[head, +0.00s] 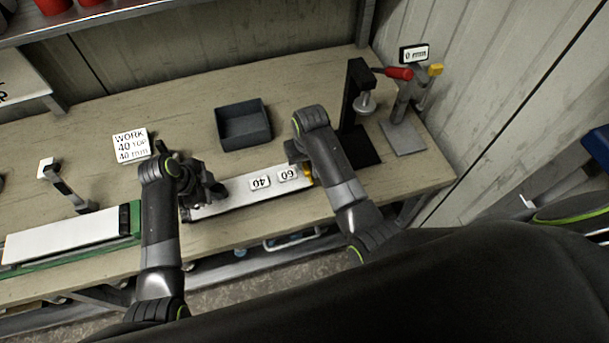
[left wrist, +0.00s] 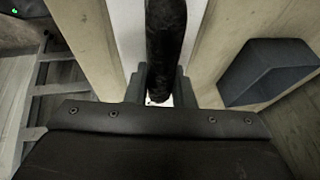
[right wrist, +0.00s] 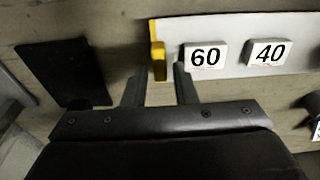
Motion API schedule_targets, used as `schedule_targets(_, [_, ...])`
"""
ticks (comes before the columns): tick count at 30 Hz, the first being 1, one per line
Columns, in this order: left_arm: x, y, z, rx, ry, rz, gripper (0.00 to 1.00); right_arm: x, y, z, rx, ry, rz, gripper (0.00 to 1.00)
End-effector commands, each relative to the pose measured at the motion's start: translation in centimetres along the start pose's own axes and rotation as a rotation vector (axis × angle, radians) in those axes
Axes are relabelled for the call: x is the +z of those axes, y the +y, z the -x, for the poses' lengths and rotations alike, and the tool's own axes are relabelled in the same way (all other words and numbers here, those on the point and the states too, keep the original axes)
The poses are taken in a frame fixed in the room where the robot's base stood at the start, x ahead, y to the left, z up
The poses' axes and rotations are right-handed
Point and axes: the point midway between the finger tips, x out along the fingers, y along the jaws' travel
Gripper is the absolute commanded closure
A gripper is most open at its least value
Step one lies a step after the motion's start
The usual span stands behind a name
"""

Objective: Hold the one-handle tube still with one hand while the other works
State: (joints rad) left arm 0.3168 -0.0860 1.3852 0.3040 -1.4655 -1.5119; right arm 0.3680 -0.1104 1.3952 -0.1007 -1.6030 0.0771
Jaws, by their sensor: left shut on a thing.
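My left gripper (head: 207,192) is at the left end of a white labelled rail (head: 228,195). In the left wrist view its jaws are shut on a dark, rough cylinder (left wrist: 165,45), which runs away from the jaws above a white surface. I cannot make out a handle on it, and the arm mostly hides it in the head view. My right gripper (right wrist: 160,80) is open and empty near the rail's yellow end stop (right wrist: 157,60). The rail bears labels 60 (right wrist: 205,56) and 40 (right wrist: 268,53).
An open dark bin (head: 243,125) stands behind the rail. A black stand (head: 357,110) and a clamp with a red handle (head: 398,73) are at the back right. A white-topped green bench unit (head: 65,240) is at left. A work card (head: 131,146) lies on the table.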

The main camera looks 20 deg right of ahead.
Motion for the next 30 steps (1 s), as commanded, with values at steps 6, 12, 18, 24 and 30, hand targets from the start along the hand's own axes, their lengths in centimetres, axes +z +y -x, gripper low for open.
schedule_targets(6, [0.32, 0.46, -0.36, 0.012, -0.005, 0.003, 1.00, 0.00, 0.03, -1.31, 0.000, 0.001, 0.000, 0.75])
schedule_targets(12, [0.32, 0.46, -0.37, 0.012, -0.005, 0.003, 1.00, -0.01, 0.03, -1.43, 0.000, 0.001, 0.000, 0.75])
schedule_targets(18, [0.32, 0.47, -0.37, 0.012, -0.005, 0.003, 1.00, -0.01, 0.03, -1.41, 0.000, 0.001, 0.000, 0.88])
schedule_targets(24, [0.32, 0.47, -0.37, 0.012, -0.005, 0.003, 1.00, 0.00, 0.03, -1.40, 0.000, 0.001, 0.000, 1.00])
schedule_targets(30, [0.32, 0.46, -0.37, 0.012, -0.005, 0.003, 1.00, -0.01, 0.15, -1.40, 0.001, 0.001, 0.000, 1.00])
